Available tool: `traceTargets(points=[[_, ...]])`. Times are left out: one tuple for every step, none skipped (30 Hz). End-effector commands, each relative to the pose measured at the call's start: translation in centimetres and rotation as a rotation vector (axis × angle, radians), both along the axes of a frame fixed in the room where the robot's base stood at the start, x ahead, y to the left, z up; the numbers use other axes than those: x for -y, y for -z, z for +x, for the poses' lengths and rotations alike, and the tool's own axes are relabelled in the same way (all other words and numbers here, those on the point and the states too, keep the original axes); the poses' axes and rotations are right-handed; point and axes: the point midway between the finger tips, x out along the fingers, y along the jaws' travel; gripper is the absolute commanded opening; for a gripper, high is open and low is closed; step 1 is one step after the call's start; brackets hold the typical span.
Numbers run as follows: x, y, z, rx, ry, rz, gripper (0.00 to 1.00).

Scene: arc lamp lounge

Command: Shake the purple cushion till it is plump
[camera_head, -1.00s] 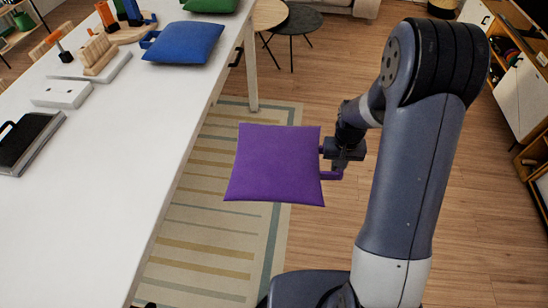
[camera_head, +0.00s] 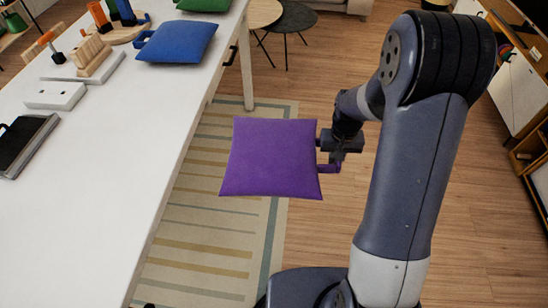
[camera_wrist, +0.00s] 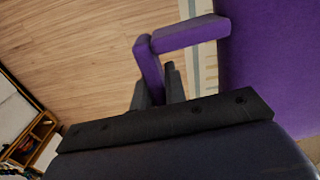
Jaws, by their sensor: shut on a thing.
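The purple cushion (camera_head: 270,158) hangs in the air to the right of the white table, above the striped rug. It has a strap handle on its right side. My gripper (camera_head: 335,157) is at that side, shut on the handle. In the wrist view the gripper fingers (camera_wrist: 160,85) close around the purple handle (camera_wrist: 190,36), and part of the cushion (camera_wrist: 272,65) fills the right side. The cushion looks flat-faced and nearly square, slightly tilted.
A long white table (camera_head: 110,170) runs along the left. On it are a blue cushion (camera_head: 178,42), a green cushion (camera_head: 203,4), a white block (camera_head: 55,95) and a dark pad (camera_head: 25,145). A striped rug (camera_head: 200,262) lies below. A round dark table (camera_head: 290,17) stands at the back.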

Motion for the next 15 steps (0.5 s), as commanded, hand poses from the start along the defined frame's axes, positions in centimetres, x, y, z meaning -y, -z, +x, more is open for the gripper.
traceTargets(points=[[0.0,2.1,-0.1,-0.008,0.0,0.0,0.0],[0.0,2.5,0.0,-0.004,0.0,0.0,0.0],[0.0,2.3,0.1,0.004,0.0,0.0,0.0],[0.0,1.2,0.3,0.011,0.0,0.0,0.0],[0.0,-0.4,0.4,0.018,0.0,0.0,0.0],[0.0,-2.6,0.4,0.02,0.0,0.0,0.0],[0.0,-3.9,0.4,0.019,0.0,0.0,0.0],[0.0,-4.7,0.3,0.016,0.001,0.0,0.0],[0.0,-5.0,0.2,0.008,0.001,0.0,0.0],[0.0,-4.4,0.1,0.002,0.001,0.0,0.0],[0.0,-3.0,-0.1,-0.006,0.001,0.0,0.0],[0.0,-0.6,-0.2,-0.014,0.0,0.0,0.0],[0.0,0.9,-0.2,-0.013,0.0,0.0,0.0],[0.0,1.9,-0.1,-0.01,0.0,0.0,0.0],[0.0,2.5,0.0,-0.004,0.0,0.0,0.0]])
